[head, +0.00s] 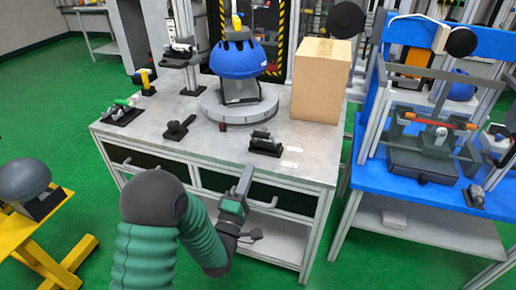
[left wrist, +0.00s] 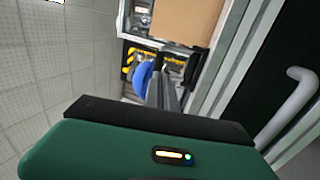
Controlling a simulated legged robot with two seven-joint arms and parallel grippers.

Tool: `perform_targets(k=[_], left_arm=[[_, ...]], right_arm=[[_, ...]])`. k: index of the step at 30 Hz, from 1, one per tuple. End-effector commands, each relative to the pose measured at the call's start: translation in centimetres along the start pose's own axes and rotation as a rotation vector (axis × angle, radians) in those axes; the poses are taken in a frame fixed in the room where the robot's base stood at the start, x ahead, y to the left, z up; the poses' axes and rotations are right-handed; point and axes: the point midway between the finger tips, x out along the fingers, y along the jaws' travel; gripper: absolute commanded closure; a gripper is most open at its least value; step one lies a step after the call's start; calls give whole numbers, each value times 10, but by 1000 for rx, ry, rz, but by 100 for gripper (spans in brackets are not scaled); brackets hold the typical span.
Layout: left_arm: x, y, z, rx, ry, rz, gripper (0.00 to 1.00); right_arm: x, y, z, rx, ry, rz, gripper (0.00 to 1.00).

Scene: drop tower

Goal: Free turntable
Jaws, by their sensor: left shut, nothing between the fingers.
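The turntable (head: 208,108) is a round grey disc on the grey workbench (head: 270,172). A blue helmet (head: 238,62) sits on a stand on top of it. The helmet also shows in the left wrist view (left wrist: 143,76), partly hidden behind the fingers. My left gripper (head: 247,174) is shut and empty, in front of the bench's front edge near a drawer handle, apart from the turntable. Its fingers also show in the left wrist view (left wrist: 162,90). My right gripper is in neither view.
A cardboard box (head: 320,85) stands right of the turntable. Dark tool holders (head: 265,145) (head: 179,127) lie in front of it. A drawer handle (left wrist: 292,105) is close on the right in the left wrist view. A blue table (head: 400,185) stands right, a yellow stand (head: 55,235) left.

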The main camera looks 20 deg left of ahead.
Motion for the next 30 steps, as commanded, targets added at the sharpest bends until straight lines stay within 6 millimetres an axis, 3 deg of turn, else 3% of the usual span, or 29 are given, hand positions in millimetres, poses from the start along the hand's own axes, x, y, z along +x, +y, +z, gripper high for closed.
perform_targets(k=[6, 12, 17, 30], left_arm=[[48, -1, -1, 0, 1, 6, 100], [79, -2, 0, 0, 0, 2, 100], [88, -1, -1, 0, 1, 0, 100], [90, 3, -1, 0, 1, -13, 100]], right_arm=[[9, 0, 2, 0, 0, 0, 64], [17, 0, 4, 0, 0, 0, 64], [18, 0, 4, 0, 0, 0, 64], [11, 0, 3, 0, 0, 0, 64]])
